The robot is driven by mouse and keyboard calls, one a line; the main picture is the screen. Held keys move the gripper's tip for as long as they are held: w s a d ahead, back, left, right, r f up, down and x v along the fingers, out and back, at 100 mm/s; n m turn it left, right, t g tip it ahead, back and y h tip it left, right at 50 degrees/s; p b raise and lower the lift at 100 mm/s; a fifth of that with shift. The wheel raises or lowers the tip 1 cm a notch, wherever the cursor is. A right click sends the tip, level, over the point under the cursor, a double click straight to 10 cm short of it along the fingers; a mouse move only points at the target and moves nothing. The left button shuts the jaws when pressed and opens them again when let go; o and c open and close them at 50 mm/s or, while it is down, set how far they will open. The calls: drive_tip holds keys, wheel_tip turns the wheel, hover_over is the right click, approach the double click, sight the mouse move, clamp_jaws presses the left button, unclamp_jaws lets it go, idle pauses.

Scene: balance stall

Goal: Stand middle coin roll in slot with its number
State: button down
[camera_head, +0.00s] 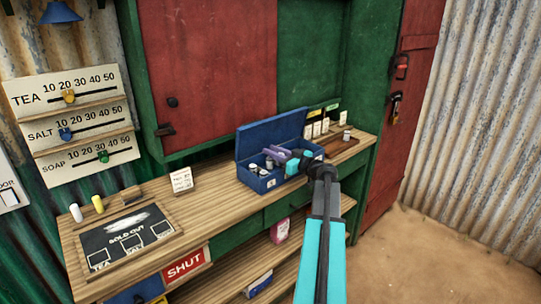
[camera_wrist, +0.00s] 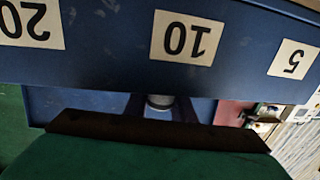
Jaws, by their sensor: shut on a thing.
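A blue box (camera_head: 240,170) with its lid up stands on the counter, and several pale coin rolls (camera_head: 254,168) show inside it. My gripper (camera_head: 273,154) reaches in over the box from the right. In the wrist view a small grey roll end (camera_wrist: 159,100) shows between its dark fingers, and it is shut on this roll. Most of that roll is hidden, so I cannot tell its tilt or its number. The wrist view also shows upside-down labels 20 (camera_wrist: 28,22), 10 (camera_wrist: 187,37) and 5 (camera_wrist: 293,62) on a blue panel.
A wooden tray (camera_head: 338,146) lies right of the box, with one roll (camera_head: 347,135) near it and several upright cards (camera_head: 318,129) behind. A small card (camera_head: 181,180) and a dark SOLD OUT board (camera_head: 128,240) are on the left. Bare counter lies between card and box.

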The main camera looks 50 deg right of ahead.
drive_tip(key=shift+f, duration=0.6)
drive_tip(key=shift+f+b, duration=0.65)
drive_tip(key=shift+b, duration=0.55)
drive_tip(key=shift+a, duration=0.1)
drive_tip(key=c, duration=1.5)
unclamp_jaws()
drive_tip(key=shift+f, duration=0.1)
drive_tip(key=shift+r+p, duration=0.35)
drive_tip(key=shift+p, duration=0.4)
drive_tip(key=shift+r+p, duration=0.3)
drive_tip(key=shift+p, duration=0.25)
drive_tip(key=s, duration=0.4)
drive_tip(key=s+b, duration=0.1)
drive_tip(key=s, duration=0.3)
drive_tip(key=s+b, duration=0.1)
drive_tip(key=s, duration=0.3)
drive_tip(key=shift+d+r, duration=0.1)
drive_tip(key=shift+d, duration=0.2)
